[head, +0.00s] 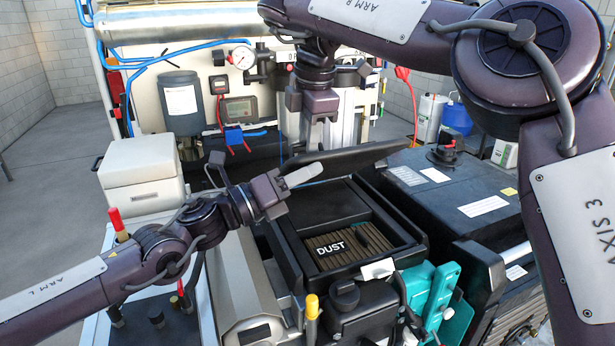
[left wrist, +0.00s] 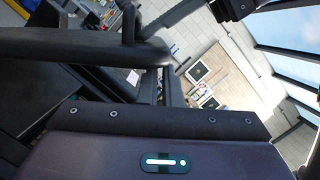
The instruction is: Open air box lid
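The air box (head: 292,232) is black with a white DUST label, and its top stands open, showing a brown pleated filter (head: 335,243) with a small dark object on it. Its black lid (head: 350,153) is raised at the back of the box, tilted. My left gripper (head: 303,175) is at the lid's left end, its light grey finger end close to the lid; I cannot tell whether they touch. In the left wrist view a dark bar (left wrist: 85,48) crosses in front of the gripper. My right gripper (head: 320,106) points down behind the lid; its fingers are not clear.
A black case (head: 440,190) stands right of the box. A teal part (head: 440,290) and a yellow-topped knob (head: 312,306) are in front. A white cooler-like box (head: 140,165) stands left. A panel with a gauge (head: 243,57) and blue hoses is behind.

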